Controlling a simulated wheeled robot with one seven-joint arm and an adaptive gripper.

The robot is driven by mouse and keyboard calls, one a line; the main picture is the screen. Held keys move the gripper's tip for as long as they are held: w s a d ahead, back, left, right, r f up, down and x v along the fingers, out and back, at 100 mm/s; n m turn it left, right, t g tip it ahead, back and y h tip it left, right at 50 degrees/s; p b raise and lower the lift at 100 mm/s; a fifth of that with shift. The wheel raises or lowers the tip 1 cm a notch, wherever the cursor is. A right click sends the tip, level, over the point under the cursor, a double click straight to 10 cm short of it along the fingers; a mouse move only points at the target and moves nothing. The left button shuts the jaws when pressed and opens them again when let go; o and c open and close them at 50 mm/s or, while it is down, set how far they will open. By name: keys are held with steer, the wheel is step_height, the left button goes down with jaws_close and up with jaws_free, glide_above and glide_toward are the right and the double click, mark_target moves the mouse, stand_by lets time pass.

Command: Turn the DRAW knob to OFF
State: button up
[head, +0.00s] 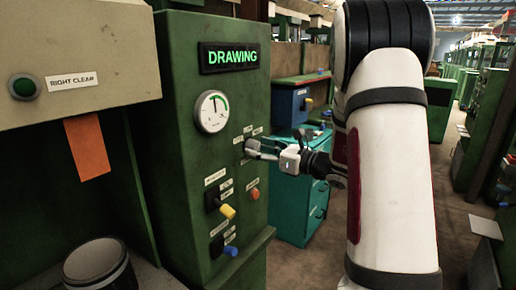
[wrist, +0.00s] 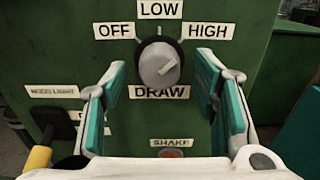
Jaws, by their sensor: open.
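The DRAW knob (wrist: 159,62) is a round grey dial on the green panel, with labels OFF (wrist: 115,31), LOW (wrist: 158,9) and HIGH (wrist: 208,30) around it and DRAW below. Its pale mark appears to point up and right, toward the HIGH side. My gripper (wrist: 163,78) is open, with one teal-padded finger to the left of the knob and one to the right. Gaps show between the pads and the knob.
The lit display (head: 230,57) reads DRAWING, above a round gauge (head: 211,111). Below the knob are a yellow-handled switch (head: 227,211), a blue-handled switch (head: 230,250) and an orange-red button (head: 254,193). A teal cabinet (head: 292,195) stands behind my gripper.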

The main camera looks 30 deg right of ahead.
steer(key=shift+w+a, duration=0.25)
steer(key=shift+w, duration=0.35)
steer(key=c, duration=1.2)
steer(key=shift+o, duration=0.2)
